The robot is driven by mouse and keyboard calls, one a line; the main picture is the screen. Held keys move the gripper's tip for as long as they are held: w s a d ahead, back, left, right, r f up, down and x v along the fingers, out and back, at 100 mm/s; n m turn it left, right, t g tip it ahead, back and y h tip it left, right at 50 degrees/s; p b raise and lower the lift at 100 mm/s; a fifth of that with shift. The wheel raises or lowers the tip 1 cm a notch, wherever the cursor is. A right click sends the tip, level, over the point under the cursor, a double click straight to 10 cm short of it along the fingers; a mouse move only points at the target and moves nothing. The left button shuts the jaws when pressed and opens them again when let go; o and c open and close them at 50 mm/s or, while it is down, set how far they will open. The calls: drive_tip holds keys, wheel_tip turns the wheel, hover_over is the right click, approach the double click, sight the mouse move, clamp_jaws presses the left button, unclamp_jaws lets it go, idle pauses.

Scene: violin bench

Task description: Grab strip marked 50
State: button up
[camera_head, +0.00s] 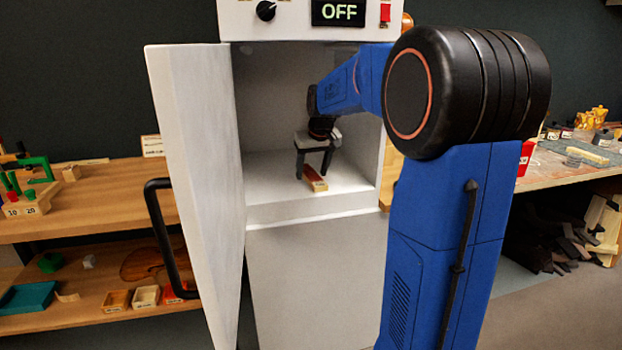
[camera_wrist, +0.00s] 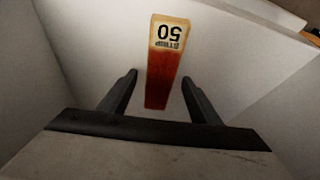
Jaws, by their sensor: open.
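The strip marked 50 (camera_wrist: 164,65) lies on the white floor inside the open cabinet. It is reddish brown with a pale end label that reads "STRIP 50", upside down in the wrist view. In the head view the strip (camera_head: 317,185) shows on the cabinet floor below my fingers. My gripper (camera_head: 313,178) reaches into the cabinet, pointing down. In the wrist view my gripper (camera_wrist: 158,82) is open, with one finger on each side of the strip's near part and gaps between.
The white cabinet (camera_head: 315,255) has side walls close around my gripper. Its door (camera_head: 195,160) stands open at the left, with a black handle (camera_head: 160,235). The display (camera_head: 338,12) reads OFF. Wooden shelves (camera_head: 110,205) stand at the left, a workbench (camera_head: 560,175) at the right.

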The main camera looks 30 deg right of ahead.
drive_tip(key=shift+w+f, duration=0.1)
drive_tip(key=shift+f, duration=0.1)
drive_tip(key=c, duration=1.2)
drive_tip(key=shift+r, duration=0.1)
